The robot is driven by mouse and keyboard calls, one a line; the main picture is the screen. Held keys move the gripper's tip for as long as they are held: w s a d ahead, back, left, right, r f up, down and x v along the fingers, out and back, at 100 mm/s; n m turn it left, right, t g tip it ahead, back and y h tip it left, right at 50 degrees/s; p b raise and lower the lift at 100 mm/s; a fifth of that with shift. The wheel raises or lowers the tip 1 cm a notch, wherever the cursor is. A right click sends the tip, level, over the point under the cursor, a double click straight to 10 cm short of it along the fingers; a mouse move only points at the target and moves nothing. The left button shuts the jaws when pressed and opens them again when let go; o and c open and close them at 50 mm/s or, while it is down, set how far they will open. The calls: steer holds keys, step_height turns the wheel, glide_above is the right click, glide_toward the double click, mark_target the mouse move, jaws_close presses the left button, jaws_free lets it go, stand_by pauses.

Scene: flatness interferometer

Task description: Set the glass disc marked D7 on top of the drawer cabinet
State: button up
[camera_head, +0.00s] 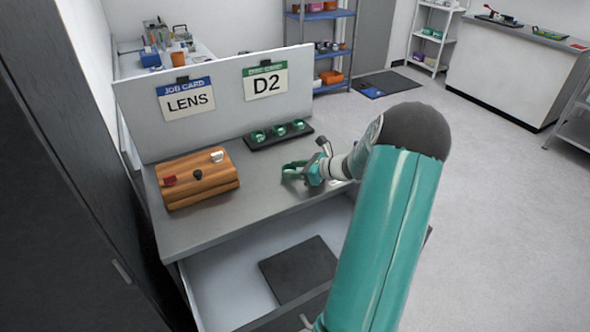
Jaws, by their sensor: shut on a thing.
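The drawer cabinet has a grey top (245,215), and its front drawer (225,290) is pulled open. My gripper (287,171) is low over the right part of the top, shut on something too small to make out. I cannot tell whether that thing touches the top. A black tray (266,142) behind my gripper holds three round glass pieces with green around them (279,130). No D7 mark can be read anywhere, so I cannot tell which disc is D7.
A wooden block (200,190) with a red and a white piece on it stands at the left of the top. A back panel (220,110) carries cards reading LENS and D2. A dark mat (299,269) lies in the open drawer. The front middle of the top is clear.

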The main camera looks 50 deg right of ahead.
steer(key=o, duration=1)
steer(key=shift+f, duration=0.15)
